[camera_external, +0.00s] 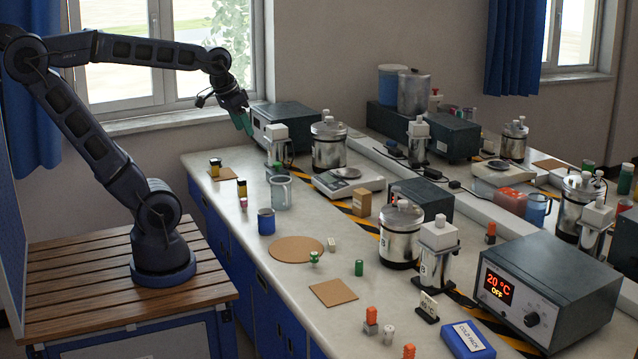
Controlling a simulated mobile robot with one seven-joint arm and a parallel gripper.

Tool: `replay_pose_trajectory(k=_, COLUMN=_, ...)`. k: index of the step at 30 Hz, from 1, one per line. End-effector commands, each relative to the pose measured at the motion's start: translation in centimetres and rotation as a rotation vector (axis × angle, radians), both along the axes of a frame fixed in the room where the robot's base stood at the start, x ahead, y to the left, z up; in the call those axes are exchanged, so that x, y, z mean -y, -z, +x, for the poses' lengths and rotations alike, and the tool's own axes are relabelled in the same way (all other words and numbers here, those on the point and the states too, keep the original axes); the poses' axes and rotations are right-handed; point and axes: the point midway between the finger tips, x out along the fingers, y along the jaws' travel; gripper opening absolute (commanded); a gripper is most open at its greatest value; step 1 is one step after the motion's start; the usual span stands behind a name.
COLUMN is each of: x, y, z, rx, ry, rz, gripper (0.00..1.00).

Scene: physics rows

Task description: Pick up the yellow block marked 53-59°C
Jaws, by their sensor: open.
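Two small yellow blocks with dark parts stand near the back left of the bench: one (215,168) on a cork square, the other (242,188) a little nearer the camera, by a glass beaker. Their markings are too small to read, so I cannot tell which one bears 53-59°C. My gripper (243,123), with green fingers, is open.
A white-topped device (277,143), a metal vessel (328,145) and a balance (347,182) stand to the right. The bench's front left edge is mostly clear.

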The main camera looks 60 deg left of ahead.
Motion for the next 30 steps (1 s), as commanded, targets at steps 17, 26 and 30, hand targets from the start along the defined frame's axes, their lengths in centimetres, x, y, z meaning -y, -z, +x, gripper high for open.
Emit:
replay_pose_trajectory(k=17, x=-13.3, y=-2.5, z=13.7, rx=-0.090, ry=-0.377, rz=-0.070, gripper=0.56)
replay_pose_trajectory(k=26, x=-23.2, y=-1.1, z=19.0, rx=-0.131, ry=-0.572, rz=-0.108, gripper=0.56)
replay_pose_trajectory(k=30, x=-28.4, y=0.3, z=20.8, rx=-0.149, ry=-0.663, rz=-0.126, gripper=0.56)
